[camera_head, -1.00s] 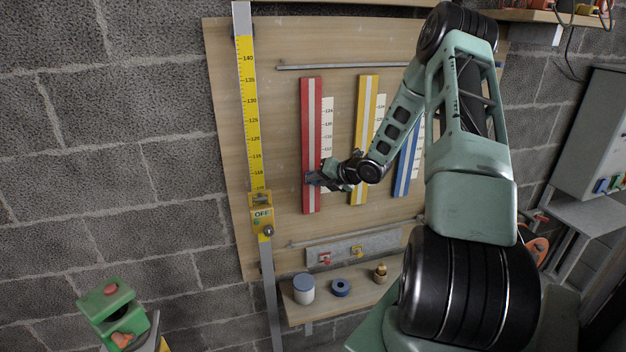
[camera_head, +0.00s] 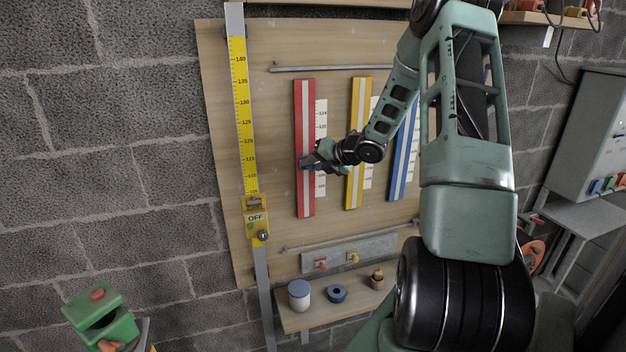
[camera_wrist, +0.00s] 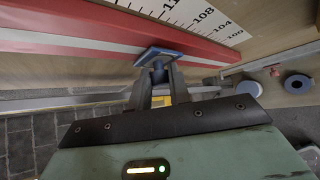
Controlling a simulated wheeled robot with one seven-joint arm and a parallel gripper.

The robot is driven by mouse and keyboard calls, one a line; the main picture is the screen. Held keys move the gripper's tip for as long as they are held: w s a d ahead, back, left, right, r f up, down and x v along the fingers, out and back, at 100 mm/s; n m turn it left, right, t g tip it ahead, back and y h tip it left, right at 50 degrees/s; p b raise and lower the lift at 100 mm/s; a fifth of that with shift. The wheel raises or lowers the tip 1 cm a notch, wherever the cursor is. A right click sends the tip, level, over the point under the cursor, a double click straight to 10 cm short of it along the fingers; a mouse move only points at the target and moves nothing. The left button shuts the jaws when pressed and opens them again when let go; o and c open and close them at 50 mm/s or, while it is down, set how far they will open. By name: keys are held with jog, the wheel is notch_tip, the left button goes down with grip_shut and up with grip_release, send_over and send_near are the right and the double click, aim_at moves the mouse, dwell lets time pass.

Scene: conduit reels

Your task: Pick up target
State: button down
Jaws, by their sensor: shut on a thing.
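A small blue-grey square plate on a short stem (camera_wrist: 160,56) shows in the wrist view, against the red strip (camera_wrist: 60,20); I take it to be the target. My gripper (camera_wrist: 158,78) is shut on its stem. In the head view my gripper (camera_head: 308,162) is at the middle of the upright red strip (camera_head: 306,205) on the wooden board. I cannot tell whether the plate touches the strip.
Yellow (camera_head: 353,185) and blue (camera_head: 403,160) strips stand right of the red one. A yellow measuring pole with an OFF box (camera_head: 257,222) stands left. Below, a wooden shelf (camera_head: 318,315) holds a white jar (camera_head: 299,297), a blue ring (camera_head: 337,293) and a brass piece (camera_head: 377,279).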

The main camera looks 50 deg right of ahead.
jog(key=s+a+b, duration=0.5)
jog(key=s+b, duration=0.1)
jog(key=s, duration=0.2)
jog(key=s+a+b, duration=0.5)
jog(key=s+b, duration=0.2)
jog(key=s, duration=0.2)
jog(key=shift+s+a+r, duration=0.15)
jog(key=shift+a+r, duration=0.15)
